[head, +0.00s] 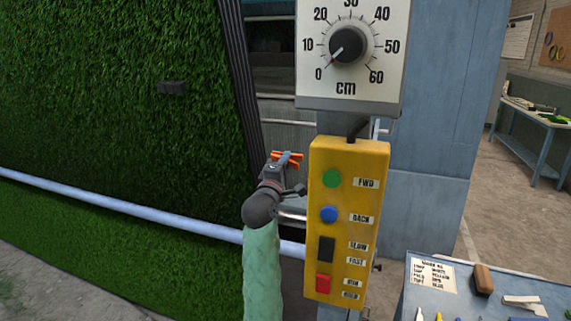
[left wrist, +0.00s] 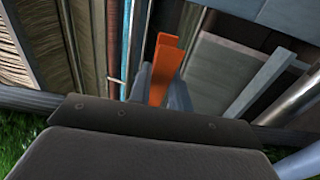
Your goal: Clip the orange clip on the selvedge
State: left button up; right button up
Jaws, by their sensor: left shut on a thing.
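My left gripper (head: 283,167) is in the middle of the head view, its arm in a pale green sleeve. It is shut on the orange clip (head: 286,157), which sticks out past the fingertips. The clip also shows in the left wrist view (left wrist: 162,68), upright between the grey fingers. The selvedge (head: 240,75) is the dark strip along the right edge of the green turf (head: 120,90). In the head view the clip appears just right of the selvedge's lower part. I cannot tell the depth gap between them. My right gripper is not in view.
A yellow control box (head: 348,222) with buttons stands close to the right of my left gripper, below a cm dial (head: 347,45). A pale blue rail (head: 120,206) crosses in front of the turf. A tool table (head: 500,268) stands at the lower right.

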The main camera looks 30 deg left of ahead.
pick_arm(q)
jog(key=shift+s+a, duration=0.2)
jog(key=shift+a, duration=0.5)
dwell(0.9)
dwell(0.5)
jog(key=shift+a, duration=0.3)
jog(key=shift+s+a, duration=0.1)
jog(key=shift+a, duration=0.2)
dwell(0.4)
jog(key=shift+s+a, duration=0.15)
jog(key=shift+a, duration=0.35)
dwell(0.3)
jog(key=shift+a, duration=0.2)
dwell(0.4)
jog(key=shift+s+a, duration=0.1)
jog(key=shift+a, duration=0.15)
jog(key=shift+a, duration=0.2)
